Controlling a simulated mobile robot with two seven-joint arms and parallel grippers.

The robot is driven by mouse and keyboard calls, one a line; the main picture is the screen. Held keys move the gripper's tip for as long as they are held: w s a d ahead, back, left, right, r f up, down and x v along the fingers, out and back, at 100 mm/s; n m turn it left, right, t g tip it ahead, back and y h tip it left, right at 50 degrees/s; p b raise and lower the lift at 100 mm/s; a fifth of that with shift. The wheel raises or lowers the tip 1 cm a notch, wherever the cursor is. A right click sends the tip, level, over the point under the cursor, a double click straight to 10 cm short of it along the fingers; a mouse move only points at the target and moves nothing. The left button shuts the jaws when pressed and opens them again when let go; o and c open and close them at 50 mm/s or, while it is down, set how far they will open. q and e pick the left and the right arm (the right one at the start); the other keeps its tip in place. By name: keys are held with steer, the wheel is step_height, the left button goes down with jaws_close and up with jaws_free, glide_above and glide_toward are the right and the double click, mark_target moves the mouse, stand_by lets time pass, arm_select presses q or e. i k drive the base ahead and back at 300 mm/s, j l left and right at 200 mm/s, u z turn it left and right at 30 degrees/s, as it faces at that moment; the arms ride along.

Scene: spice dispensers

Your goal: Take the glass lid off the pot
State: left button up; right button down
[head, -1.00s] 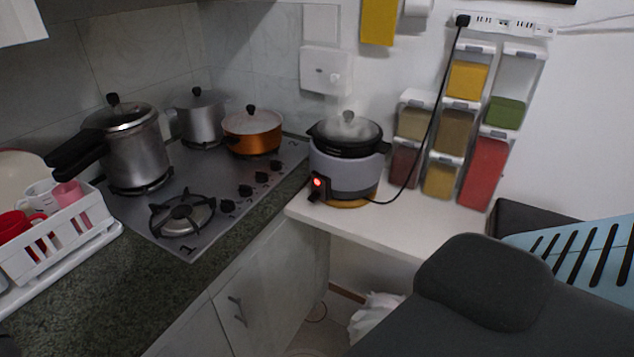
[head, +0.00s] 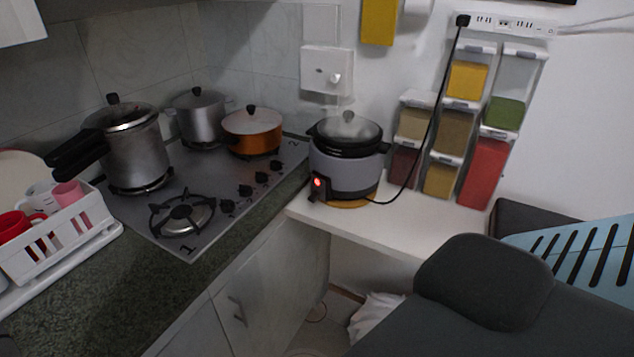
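The electric pot (head: 352,172) stands on the white shelf in the middle of the head view. It has a grey body, a black upper rim and a lit red light on its front. The glass lid (head: 333,129) sits on top of the pot, with a knob (head: 348,116) at its centre. Neither of my grippers shows in the head view.
A hob with a pressure cooker (head: 136,150), a steel pot (head: 199,118) and an orange pot (head: 252,133) is on the left. Spice dispensers (head: 485,172) hang right of the pot. A black cord (head: 425,140) runs up to a power strip (head: 505,24). The white shelf (head: 420,232) is bare in front.

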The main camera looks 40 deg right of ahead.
mark_target(339, 140)
steer(key=z, duration=1.45)
steer(key=u, duration=0.25)
steer(key=k+j, duration=0.05)
steer(key=j, duration=0.05)
